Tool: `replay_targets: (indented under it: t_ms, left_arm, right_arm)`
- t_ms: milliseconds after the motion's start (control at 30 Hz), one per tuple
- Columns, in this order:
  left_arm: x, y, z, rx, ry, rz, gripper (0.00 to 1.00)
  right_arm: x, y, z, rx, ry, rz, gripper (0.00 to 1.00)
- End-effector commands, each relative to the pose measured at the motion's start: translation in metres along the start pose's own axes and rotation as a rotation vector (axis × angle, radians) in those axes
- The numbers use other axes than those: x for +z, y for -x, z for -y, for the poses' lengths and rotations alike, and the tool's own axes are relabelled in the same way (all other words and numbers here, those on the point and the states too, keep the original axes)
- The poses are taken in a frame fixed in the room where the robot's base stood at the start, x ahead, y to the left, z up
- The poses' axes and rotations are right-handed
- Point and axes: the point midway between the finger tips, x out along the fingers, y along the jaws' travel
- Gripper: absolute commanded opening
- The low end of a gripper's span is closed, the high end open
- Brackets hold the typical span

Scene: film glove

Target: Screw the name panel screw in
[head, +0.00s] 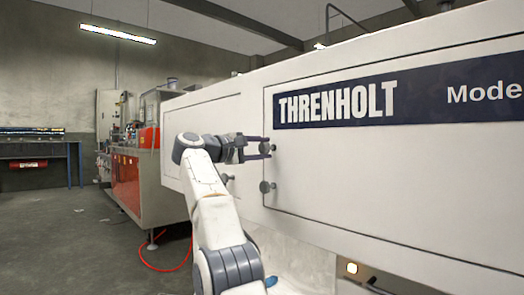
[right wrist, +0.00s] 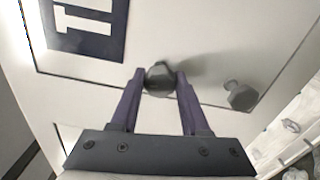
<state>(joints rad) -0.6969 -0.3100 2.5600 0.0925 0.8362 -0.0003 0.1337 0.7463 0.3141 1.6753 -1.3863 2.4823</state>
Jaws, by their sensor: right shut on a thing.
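The name panel (head: 400,180) is a large white panel with a dark blue THRENHOLT strip, and its left edge is outlined by a dark seam. A dark grey screw (right wrist: 160,77) with a faceted knob head sits at the panel's edge. My right gripper (head: 267,148) reaches the panel's left edge at that screw. In the right wrist view, its purple fingers (right wrist: 159,80) are shut on the screw head from both sides. The screw's shaft is hidden behind the head. My left gripper is in neither view.
A second similar knob (head: 266,187) sits lower on the panel edge and also shows in the right wrist view (right wrist: 240,95). Another white panel (head: 195,130) lies to the left. A red and grey machine (head: 135,180) stands beyond, with open floor (head: 70,240) left of it.

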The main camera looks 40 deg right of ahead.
Motion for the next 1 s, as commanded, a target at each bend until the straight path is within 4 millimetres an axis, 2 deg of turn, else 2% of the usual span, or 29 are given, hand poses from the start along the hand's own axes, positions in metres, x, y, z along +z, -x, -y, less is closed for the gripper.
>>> replay_targets:
  t_ms: [333, 900, 933, 1000]
  left_arm:
    - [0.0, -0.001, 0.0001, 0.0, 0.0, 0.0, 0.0]
    - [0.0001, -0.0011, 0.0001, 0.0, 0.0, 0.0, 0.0]
    - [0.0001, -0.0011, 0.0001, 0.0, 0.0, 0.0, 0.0]
    - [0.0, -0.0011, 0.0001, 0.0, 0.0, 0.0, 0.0]
  right_arm:
    - [-0.0011, 0.0002, 0.0016, -0.003, -0.129, 0.0, 0.0]
    - [-0.0009, 0.0004, 0.0015, -0.003, -0.155, -0.001, 0.0]
    - [-0.0009, 0.0004, 0.0015, -0.003, -0.155, -0.001, 0.49]
    - [-0.0009, 0.0004, 0.0013, -0.002, -0.155, -0.001, 0.76]
